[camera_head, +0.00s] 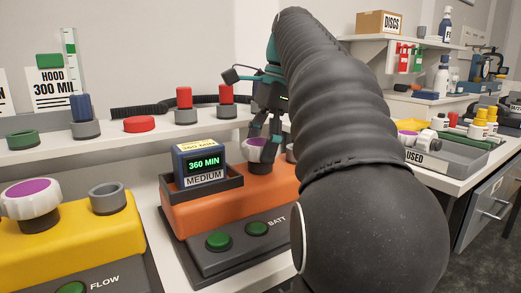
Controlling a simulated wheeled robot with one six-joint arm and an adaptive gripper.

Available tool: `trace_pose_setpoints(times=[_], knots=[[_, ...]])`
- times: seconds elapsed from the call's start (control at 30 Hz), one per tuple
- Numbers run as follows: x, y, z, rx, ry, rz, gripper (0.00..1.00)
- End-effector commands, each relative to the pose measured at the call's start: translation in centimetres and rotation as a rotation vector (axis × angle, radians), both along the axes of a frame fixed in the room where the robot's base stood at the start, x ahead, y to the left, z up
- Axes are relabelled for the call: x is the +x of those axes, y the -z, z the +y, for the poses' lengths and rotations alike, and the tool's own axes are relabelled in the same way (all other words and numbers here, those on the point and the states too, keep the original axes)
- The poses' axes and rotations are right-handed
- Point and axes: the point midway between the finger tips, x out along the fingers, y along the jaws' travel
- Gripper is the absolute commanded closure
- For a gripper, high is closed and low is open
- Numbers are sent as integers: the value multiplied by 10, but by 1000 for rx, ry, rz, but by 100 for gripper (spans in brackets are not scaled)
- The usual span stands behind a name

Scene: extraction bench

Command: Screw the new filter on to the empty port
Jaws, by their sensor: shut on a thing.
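A white filter with a purple face (255,143) is at the left port of the orange unit (185,221). My gripper (264,141) reaches down from above and is shut on this filter. A dark port collar (259,167) shows directly below the filter; I cannot tell whether the threads are engaged. A second grey port (290,152) on the orange unit is mostly hidden behind my arm. The yellow unit (65,238) at left carries another purple-faced white filter (32,196) and an open grey port (107,197).
A display reading 360 MIN (203,163) stands beside the held filter. A shelf (60,149) behind holds coloured caps and posts. A grey tray labelled USED (425,160) at right holds several items. My arm blocks the middle right.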

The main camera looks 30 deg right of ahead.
Motion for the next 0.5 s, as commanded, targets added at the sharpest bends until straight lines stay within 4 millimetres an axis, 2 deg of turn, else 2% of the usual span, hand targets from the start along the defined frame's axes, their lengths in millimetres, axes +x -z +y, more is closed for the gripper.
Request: trace_pose_setpoints(times=[0.17,0.5], knots=[[0,0,0,0,86,0,69],[0,1,0,1,493,-1,69]])
